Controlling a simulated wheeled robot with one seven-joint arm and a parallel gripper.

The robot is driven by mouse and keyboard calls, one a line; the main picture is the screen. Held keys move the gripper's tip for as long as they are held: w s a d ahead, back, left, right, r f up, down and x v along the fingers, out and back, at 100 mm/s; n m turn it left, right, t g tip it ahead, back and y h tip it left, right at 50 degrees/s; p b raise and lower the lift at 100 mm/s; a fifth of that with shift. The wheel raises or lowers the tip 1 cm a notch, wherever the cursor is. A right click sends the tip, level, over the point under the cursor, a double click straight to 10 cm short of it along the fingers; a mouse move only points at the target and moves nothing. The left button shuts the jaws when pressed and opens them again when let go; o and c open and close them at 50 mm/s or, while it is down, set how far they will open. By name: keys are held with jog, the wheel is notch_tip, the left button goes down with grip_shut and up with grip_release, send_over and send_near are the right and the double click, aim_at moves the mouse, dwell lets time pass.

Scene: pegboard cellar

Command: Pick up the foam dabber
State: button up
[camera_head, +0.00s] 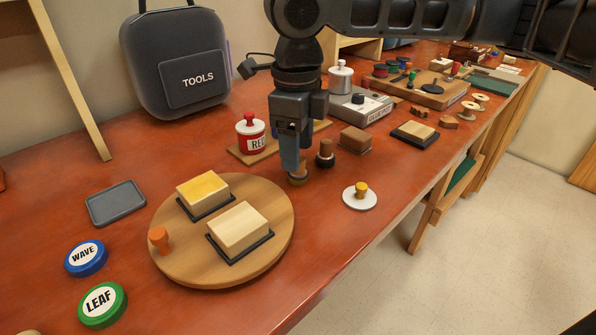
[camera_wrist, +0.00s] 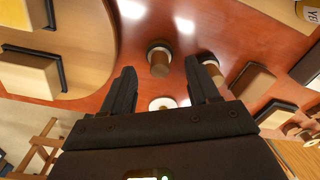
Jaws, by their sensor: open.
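A small brown cylinder with a pale rim, seemingly the foam dabber (camera_wrist: 158,62), stands on the red-brown table in the wrist view. It lies between and just beyond my fingertips. In the head view the foam dabber (camera_head: 298,180) is partly hidden by my gripper (camera_head: 293,160), which points down over it. In the wrist view my gripper (camera_wrist: 161,72) has its two fingers spread, with nothing held between them. Whether the fingers reach around the dabber or stay above it cannot be told.
A wooden-handled dark stamp (camera_head: 325,154) stands close to the right, near my right finger in the wrist view. A round wooden board (camera_head: 170,268) with blocks lies at left front. A white disc (camera_head: 351,200) lies toward the front edge.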

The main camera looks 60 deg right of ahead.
jog(key=shift+s+f, duration=0.1)
jog(key=shift+f, duration=1.45)
grip_shut()
